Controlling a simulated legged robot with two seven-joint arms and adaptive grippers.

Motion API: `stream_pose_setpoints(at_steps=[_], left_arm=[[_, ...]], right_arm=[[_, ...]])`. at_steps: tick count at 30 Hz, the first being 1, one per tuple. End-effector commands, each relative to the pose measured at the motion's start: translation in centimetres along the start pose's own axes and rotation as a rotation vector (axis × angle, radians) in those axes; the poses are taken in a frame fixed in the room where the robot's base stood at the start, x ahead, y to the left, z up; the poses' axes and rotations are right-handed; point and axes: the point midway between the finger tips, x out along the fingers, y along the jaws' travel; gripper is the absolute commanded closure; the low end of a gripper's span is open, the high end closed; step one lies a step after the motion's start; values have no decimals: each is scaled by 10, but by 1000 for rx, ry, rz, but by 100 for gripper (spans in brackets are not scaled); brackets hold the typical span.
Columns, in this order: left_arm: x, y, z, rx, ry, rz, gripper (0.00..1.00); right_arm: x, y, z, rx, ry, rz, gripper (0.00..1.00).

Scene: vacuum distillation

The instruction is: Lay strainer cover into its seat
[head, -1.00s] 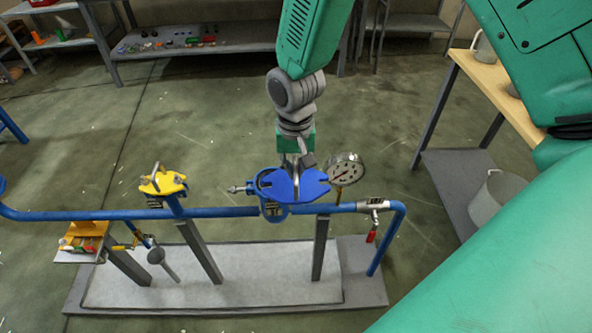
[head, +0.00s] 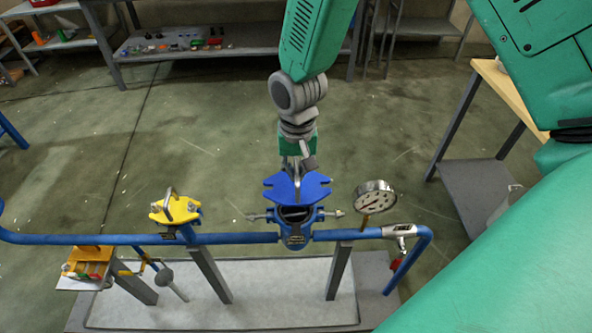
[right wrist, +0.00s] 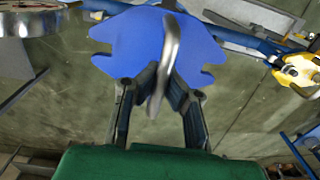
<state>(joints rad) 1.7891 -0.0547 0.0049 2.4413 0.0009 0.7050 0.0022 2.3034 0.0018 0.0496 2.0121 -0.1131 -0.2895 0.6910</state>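The blue strainer cover (head: 297,188) is a flat plate with notched edges and a metal loop handle. My right gripper (head: 298,163) is shut on the handle, and the cover hangs below it. In the right wrist view the handle (right wrist: 168,50) stands between the fingers (right wrist: 160,88), with the blue plate (right wrist: 125,42) beyond. The open blue strainer body (head: 294,236), with its seat, is on the pipe just in front of and below the cover. Its dark opening shows partly; the cover hides the rear rim. The cover appears raised, apart from the seat. My left gripper is out of view.
Bolts (head: 257,216) stick out on both sides of the body. A pressure gauge (head: 374,198) stands close on the right, with a valve (head: 398,232) beyond it. A yellow cover (head: 174,210) sits on the pipe to the left. A wooden-topped table (head: 513,93) is at right.

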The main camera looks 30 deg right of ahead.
Motion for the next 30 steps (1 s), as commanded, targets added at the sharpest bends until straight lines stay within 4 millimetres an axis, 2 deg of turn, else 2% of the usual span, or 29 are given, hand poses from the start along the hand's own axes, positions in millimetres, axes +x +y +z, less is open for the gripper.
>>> stream_pose_setpoints(at_steps=[4,21,30], left_arm=[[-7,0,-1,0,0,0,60],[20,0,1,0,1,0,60],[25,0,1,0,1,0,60]], right_arm=[[-3,-2,1,0,1,-18,100],[45,0,0,0,0,-17,100],[57,0,0,0,2,-17,100]])
